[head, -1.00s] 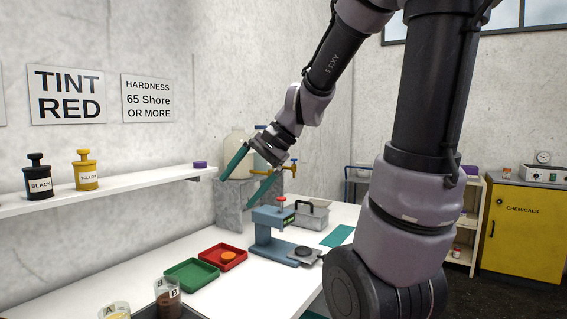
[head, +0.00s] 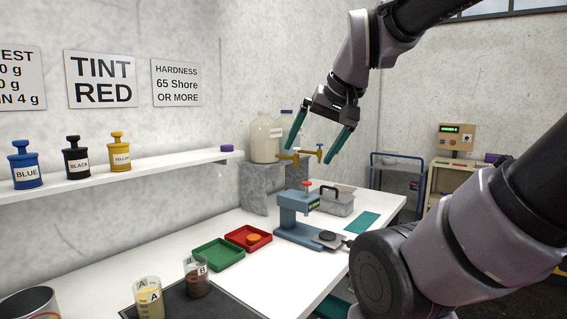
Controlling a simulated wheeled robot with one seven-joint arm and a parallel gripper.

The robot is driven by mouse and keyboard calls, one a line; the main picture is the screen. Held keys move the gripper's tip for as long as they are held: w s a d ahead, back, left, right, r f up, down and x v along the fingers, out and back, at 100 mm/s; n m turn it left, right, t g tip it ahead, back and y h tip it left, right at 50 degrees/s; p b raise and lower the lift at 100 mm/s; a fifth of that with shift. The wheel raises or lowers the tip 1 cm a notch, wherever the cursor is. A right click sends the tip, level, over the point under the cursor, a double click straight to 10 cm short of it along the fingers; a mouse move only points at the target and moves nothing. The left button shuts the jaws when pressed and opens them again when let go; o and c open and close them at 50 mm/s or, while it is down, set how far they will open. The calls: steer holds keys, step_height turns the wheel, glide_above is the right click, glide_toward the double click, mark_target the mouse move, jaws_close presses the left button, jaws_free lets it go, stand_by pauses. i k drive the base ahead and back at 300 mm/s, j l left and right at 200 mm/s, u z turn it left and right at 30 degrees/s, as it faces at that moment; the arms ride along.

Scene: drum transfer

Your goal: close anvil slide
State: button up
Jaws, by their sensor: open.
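The blue hardness tester (head: 296,208) stands on the white bench, with a red knob on top and a small green display. Its grey anvil slide (head: 342,243) sticks out at the front right of the blue base, bearing a dark round disc (head: 327,236). The disc lies out to the right of the tester's head. My gripper (head: 312,155) is open and empty, its two teal fingers pointing down. It appears in the picture above the tester, in front of the jugs, apart from the slide.
A red tray (head: 265,243) with an orange disc and a green tray (head: 212,262) lie left of the tester. Jugs with taps (head: 264,138) stand on a stone block (head: 257,192). Beakers (head: 149,300) are at the front.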

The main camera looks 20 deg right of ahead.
mark_target(334, 239)
steer(key=z, duration=0.8)
